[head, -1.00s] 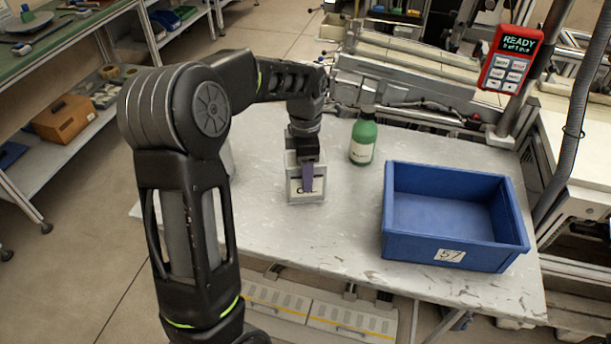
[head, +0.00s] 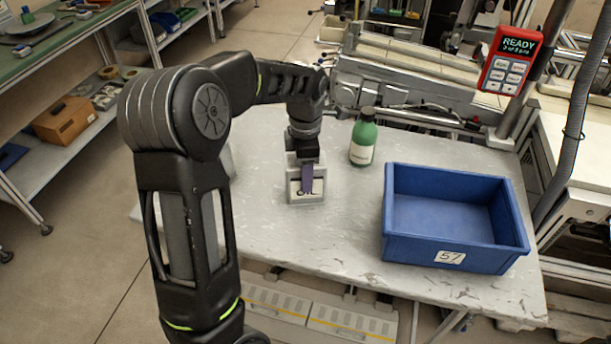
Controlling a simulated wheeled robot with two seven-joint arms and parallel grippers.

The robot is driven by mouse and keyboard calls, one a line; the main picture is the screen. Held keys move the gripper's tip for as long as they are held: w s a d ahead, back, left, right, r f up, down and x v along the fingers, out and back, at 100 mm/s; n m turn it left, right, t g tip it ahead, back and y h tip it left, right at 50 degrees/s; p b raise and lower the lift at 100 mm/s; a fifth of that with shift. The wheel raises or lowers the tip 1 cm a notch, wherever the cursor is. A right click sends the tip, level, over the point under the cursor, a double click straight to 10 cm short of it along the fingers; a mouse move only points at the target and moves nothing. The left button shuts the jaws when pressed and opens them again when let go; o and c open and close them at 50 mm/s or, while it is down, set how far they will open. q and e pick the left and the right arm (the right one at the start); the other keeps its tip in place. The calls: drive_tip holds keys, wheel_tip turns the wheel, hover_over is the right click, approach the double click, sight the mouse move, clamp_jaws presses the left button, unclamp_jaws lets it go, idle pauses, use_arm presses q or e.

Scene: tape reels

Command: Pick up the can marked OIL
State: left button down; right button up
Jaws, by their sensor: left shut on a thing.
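The can marked OIL (head: 295,197) is a pale grey, box-shaped can with a white label, upright on the grey worktable (head: 290,250) left of centre. My left gripper (head: 307,180) comes down over it from above and is shut on it. A purple finger covers part of the label and the can's top is mostly hidden. I cannot see any gap between the can and the table. My right gripper is not in view.
A green bottle (head: 363,140) with a white label stands behind and right of the can. An empty blue bin (head: 452,250) marked 57 sits at the table's right. A red READY display (head: 508,62) is on a post at the back right. The front middle of the table is clear.

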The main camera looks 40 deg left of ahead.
use_arm(q)
drive_tip(key=shift+r, duration=0.1)
wheel_tip(320, 180, up, 10)
drive_tip(key=shift+f+b, duration=0.1)
drive_tip(key=shift+b, duration=0.25)
idle(0.6)
